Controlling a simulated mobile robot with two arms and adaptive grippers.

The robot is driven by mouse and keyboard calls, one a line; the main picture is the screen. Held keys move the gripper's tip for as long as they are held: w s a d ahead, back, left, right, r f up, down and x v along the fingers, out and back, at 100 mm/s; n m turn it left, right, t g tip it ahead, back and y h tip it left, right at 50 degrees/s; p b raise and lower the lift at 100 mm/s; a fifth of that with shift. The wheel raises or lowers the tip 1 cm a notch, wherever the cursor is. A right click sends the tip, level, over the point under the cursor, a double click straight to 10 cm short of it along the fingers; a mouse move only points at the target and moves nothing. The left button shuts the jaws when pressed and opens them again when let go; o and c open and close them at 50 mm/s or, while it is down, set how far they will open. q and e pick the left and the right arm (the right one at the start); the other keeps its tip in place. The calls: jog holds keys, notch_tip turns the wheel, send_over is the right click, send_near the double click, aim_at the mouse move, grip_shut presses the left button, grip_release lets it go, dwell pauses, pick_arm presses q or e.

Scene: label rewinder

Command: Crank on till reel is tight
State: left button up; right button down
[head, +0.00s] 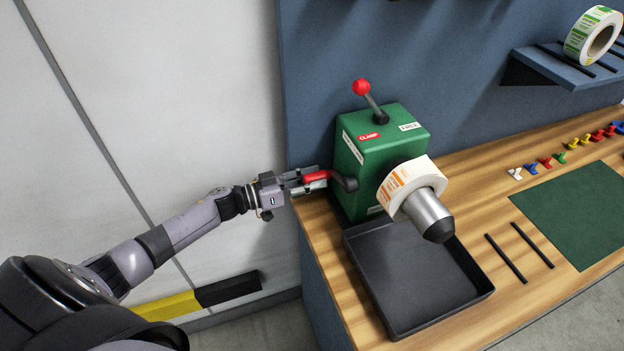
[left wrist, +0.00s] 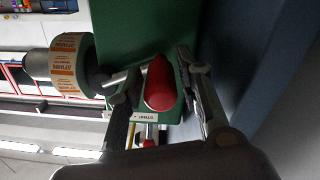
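The green rewinder (head: 372,145) stands at the left end of the bench. Its crank has a red handle (head: 317,176) on a dark arm at the machine's left side. My left gripper (head: 311,179) has its fingers on both sides of the handle and appears shut on it; the handle also shows between the fingers in the left wrist view (left wrist: 160,84). A white and orange label reel (head: 409,184) sits around the grey spindle (head: 428,210), also visible in the left wrist view (left wrist: 71,65). I cannot tell how tight it is. My right gripper is not in view.
A red-knobbed lever (head: 361,88) tilts up from the machine's top beside a CLAMP label. A black tray (head: 412,322) lies below the spindle. Two dark rods, a green mat (head: 580,210) and several coloured clips lie right. A label roll (head: 594,36) stands on the shelf.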

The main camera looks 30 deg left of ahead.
pick_arm(q)
jog(key=shift+s, duration=0.1)
jog(key=v, duration=1.2)
jog(key=s+a+f+n+y, duration=0.25)
jog(key=f+y, duration=0.25)
jog(key=f, duration=0.7)
jog(key=s+a+f+n+y, duration=0.2)
jog(key=a+f+y, duration=0.15)
jog(key=f, duration=0.75)
jog(key=s+d+f+g+y, duration=0.2)
jog(key=s+f+g+y, duration=0.1)
jog(key=s+f, duration=0.55)
jog(key=s+d+f+g, duration=0.3)
jog(key=s+d+f, duration=0.2)
jog(key=s, duration=0.4)
jog(key=s+d+f+m+g, duration=0.1)
jog(key=s+d+f+g, duration=0.2)
jog(key=s+d+f, duration=0.3)
jog(key=s+d+f+m+g, duration=0.1)
jog(key=s+d+f+g, duration=0.2)
jog(key=s, duration=0.9)
notch_tip(320, 180, down, 5)
jog(key=shift+d+r, duration=0.25)
jog(key=shift+d, duration=0.9)
